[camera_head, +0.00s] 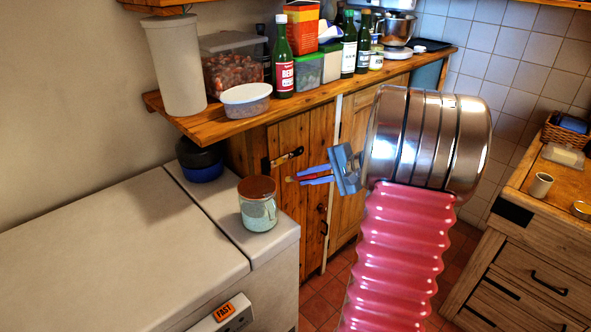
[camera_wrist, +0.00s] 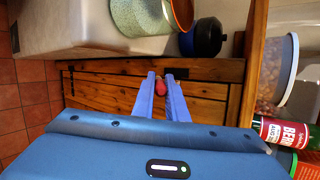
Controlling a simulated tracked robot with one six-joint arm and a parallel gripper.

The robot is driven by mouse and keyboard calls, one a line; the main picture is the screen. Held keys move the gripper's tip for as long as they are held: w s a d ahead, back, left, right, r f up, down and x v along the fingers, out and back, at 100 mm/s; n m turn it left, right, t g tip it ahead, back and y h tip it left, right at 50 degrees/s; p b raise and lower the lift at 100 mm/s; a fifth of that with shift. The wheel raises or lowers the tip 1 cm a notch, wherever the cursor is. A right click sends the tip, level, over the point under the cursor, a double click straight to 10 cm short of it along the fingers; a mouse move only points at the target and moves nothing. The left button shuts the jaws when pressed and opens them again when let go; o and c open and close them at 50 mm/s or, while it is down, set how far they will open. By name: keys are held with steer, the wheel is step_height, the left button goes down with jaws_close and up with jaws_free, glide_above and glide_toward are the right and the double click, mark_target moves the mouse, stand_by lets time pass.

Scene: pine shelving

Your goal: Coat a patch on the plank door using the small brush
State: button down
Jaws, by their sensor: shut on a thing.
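The plank door (camera_head: 312,225) is a wooden cupboard door under the shelf, with dark metal fittings. It also fills the middle of the wrist view (camera_wrist: 110,94). My gripper (camera_head: 301,179) is in front of this door, its blue fingers pointing left toward it. The fingers are shut on the small brush (camera_head: 291,179), which has a red handle and a pale tip. In the wrist view the red of the brush (camera_wrist: 160,87) shows between the fingers. Most of the brush is hidden by the fingers, and I cannot tell whether its tip touches the door.
A wooden shelf (camera_head: 225,122) above the door holds a white canister, tubs and bottles. A white chest (camera_head: 100,235) at left carries a lidded jar (camera_head: 258,205) and a dark blue pot (camera_head: 199,160). A drawer unit (camera_head: 540,260) stands at right. Tiled floor lies between.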

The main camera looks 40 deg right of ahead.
steer(key=shift+w, duration=0.15)
steer(key=shift+w, duration=3.5)
steer(key=shift+w, duration=0.95)
steer(key=shift+s+d, duration=0.1)
steer(key=shift+d, duration=1.35)
steer(key=shift+d, duration=1.5)
